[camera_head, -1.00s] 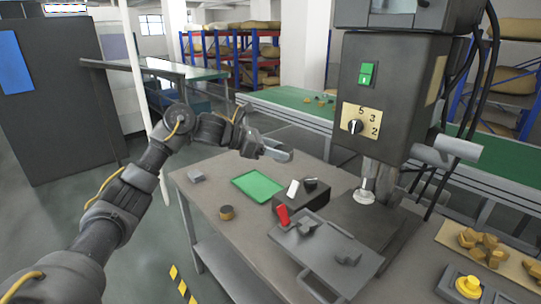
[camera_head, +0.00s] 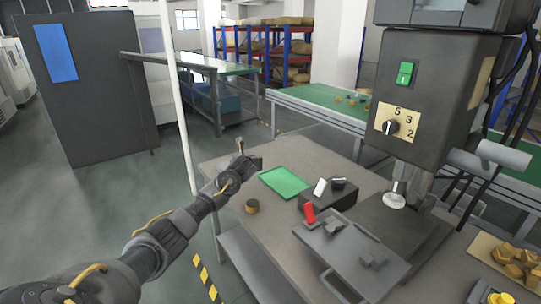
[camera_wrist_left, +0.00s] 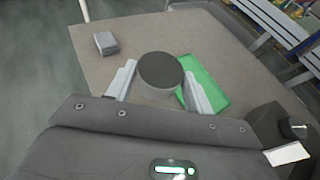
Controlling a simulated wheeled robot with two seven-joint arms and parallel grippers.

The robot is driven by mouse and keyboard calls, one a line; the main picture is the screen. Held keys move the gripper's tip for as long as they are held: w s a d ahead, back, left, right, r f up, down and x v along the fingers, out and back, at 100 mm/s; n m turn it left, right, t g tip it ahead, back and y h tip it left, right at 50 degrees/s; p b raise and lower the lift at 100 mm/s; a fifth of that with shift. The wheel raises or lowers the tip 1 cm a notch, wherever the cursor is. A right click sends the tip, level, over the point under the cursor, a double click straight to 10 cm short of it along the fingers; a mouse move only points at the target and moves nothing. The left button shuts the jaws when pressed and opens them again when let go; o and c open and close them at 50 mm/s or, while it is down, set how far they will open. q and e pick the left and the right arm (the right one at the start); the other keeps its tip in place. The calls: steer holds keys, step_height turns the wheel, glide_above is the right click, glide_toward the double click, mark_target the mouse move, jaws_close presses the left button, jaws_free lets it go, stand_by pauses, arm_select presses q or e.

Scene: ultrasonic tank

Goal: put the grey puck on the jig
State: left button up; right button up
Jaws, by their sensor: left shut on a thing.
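The grey puck (camera_wrist_left: 160,70) is round with a darker top. It sits between the two fingers of my left gripper (camera_wrist_left: 160,82), which is shut on it above the table. In the head view my left wrist (camera_head: 232,178) is over the table's far left part, left of the green tray; the puck is hard to make out there. The grey plate with raised fittings (camera_head: 352,258), which looks like the jig, lies at the table's front right, beside a red lever (camera_head: 309,212). My right gripper is not in view.
A green tray (camera_head: 284,181) lies on the table, also in the wrist view (camera_wrist_left: 214,88). A grey block (camera_wrist_left: 106,43) lies near the table edge. A black block (camera_head: 327,198) and a drill press (camera_head: 436,95) stand right.

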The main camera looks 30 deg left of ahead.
arm_select(q)
steer(key=s+d+n+g+y, duration=0.1)
steer(key=s+d+n+y, duration=0.1)
steer(key=s, duration=0.4)
steer(key=s+d+r+m+t+h+b, duration=0.1)
steer(key=s+d+r+m+h, duration=0.1)
steer(key=d, duration=0.7)
steer(key=s+d+r+m+t+h, duration=0.1)
steer(key=s+d+r+m+h, duration=0.15)
steer(key=d, duration=0.65)
steer(key=s+d+r+m+t+h+b, duration=0.1)
steer(key=s+d+r+m+h, duration=0.15)
steer(key=d, duration=0.65)
steer(key=s+d+f+m+h+b, duration=0.1)
steer(key=s+d+f+b, duration=0.3)
steer(key=b, duration=0.4)
steer(key=shift+s+d+f+h, duration=0.3)
steer(key=shift+s+d+h, duration=0.4)
steer(key=shift+s, duration=0.55)
